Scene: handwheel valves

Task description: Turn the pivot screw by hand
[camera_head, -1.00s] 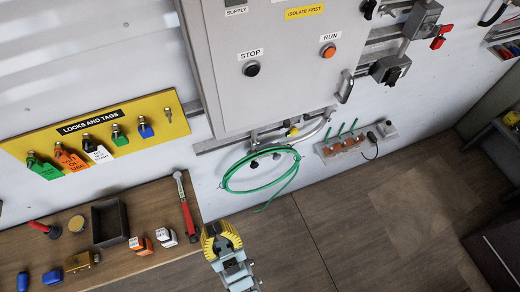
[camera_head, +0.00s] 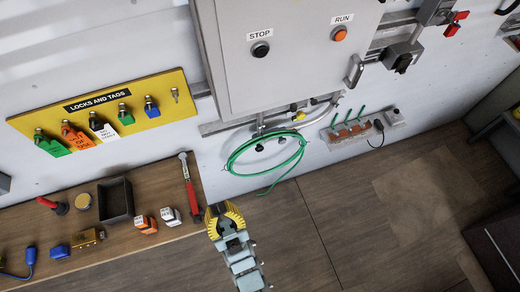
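I cannot make out a pivot screw for certain in the head view. My gripper (camera_head: 225,214), with yellow fingers, is at the bottom centre, beyond the right end of the wooden bench and below the green hose loop. I see it from above and behind. The gap between its fingertips is not clear, and I see nothing held in it. A grey cabinet (camera_head: 290,75) hangs on the wall above, with a black STOP button (camera_head: 260,50), an orange RUN button (camera_head: 339,34) and a grey handle (camera_head: 354,70).
A green hose (camera_head: 235,160) hangs under the cabinet. The floor (camera_head: 350,225) at right is mostly clear.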

